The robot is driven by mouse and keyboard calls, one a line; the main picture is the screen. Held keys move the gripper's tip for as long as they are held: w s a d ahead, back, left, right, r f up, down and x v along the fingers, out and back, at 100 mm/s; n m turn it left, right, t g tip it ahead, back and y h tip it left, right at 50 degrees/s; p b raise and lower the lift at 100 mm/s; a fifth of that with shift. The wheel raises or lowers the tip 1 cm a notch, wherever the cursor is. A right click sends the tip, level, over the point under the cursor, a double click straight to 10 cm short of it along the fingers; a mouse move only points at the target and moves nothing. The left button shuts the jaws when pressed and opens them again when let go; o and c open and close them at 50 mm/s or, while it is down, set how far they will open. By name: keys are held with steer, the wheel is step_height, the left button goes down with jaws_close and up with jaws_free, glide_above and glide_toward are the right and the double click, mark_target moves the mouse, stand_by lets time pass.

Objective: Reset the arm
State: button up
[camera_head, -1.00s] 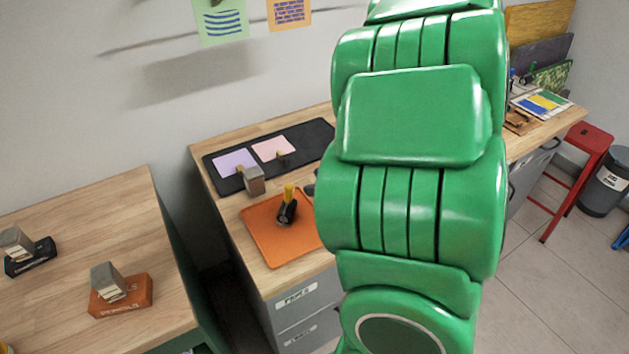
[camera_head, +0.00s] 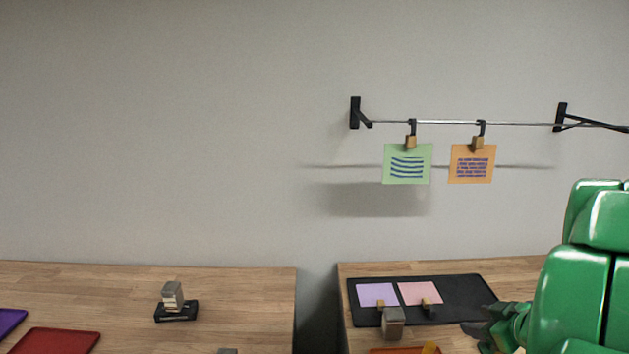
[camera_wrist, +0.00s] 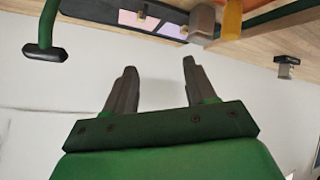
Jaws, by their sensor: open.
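My green arm stands at the right edge of the head view. My gripper (camera_head: 478,328) shows there at the right end of the black mat, pointing left. In the wrist view my gripper (camera_wrist: 159,76) has its two grey fingers spread wide with nothing between them. Pale wall shows behind the fingers, and the wrist picture looks upside down. Whether the fingers touch the mat or bench cannot be told.
The black mat (camera_head: 465,290) carries a purple card (camera_head: 377,294) and a pink card (camera_head: 419,293). A grey block (camera_head: 392,323) stands by its front edge. Green (camera_head: 407,164) and orange (camera_head: 473,164) notes hang from a wall rail (camera_head: 520,123). A gap separates the benches.

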step_height(320, 180, up, 8)
steer(key=d+m+g+h, duration=0.25)
steer(key=m+h, duration=0.25)
steer(key=h, duration=0.3)
steer(key=s+a+f+g+y, duration=0.1)
steer(key=s+a+g, duration=0.2)
steer(key=s+a, duration=0.4)
steer(key=s+a+f+m+g+y, duration=0.1)
steer(key=s+a+g+y, duration=0.1)
steer(key=s+a, duration=0.6)
steer(key=s+a+f+g+y, duration=0.1)
steer(key=s+a+g, duration=0.3)
steer(key=s+a, duration=0.4)
steer(key=s+y, duration=0.1)
steer(key=s, duration=0.3)
steer(key=shift+s+f+m, duration=0.3)
steer(key=shift+f+m, duration=0.05)
steer(key=shift+m, duration=0.05)
steer(key=shift+g, duration=0.25)
